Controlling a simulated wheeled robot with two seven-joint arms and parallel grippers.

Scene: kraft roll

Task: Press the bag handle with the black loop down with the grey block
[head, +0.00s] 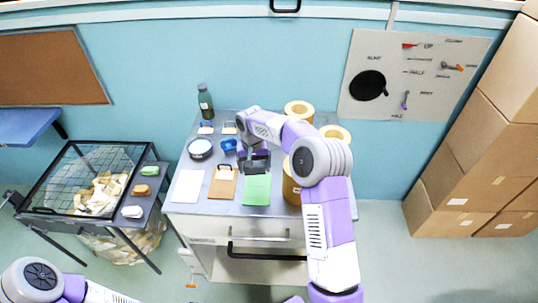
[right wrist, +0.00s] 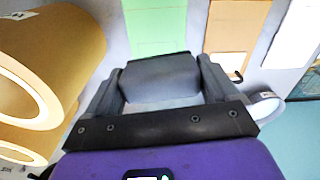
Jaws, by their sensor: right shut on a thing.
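My right gripper (head: 256,165) is over the bench top near the upper end of the green sheet. It is shut on the grey block (right wrist: 160,80), which spans the space between the fingers in the right wrist view. The bag handle with the black loop (head: 222,184) is a brown-orange panel lying flat, left of the gripper; its loop stands at its upper end. In the right wrist view this panel (right wrist: 235,28) is at the upper right, apart from the block. My left gripper is out of view; only part of its arm shows at the lower left.
Flat beside the panel lie a white sheet (head: 188,186) and a green sheet (head: 257,190). Kraft rolls (head: 291,184) stand at right. A round black-rimmed dish (head: 200,149), a blue item (head: 229,146) and a bottle (head: 205,101) are behind. A wire-topped bin (head: 66,210) stands left.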

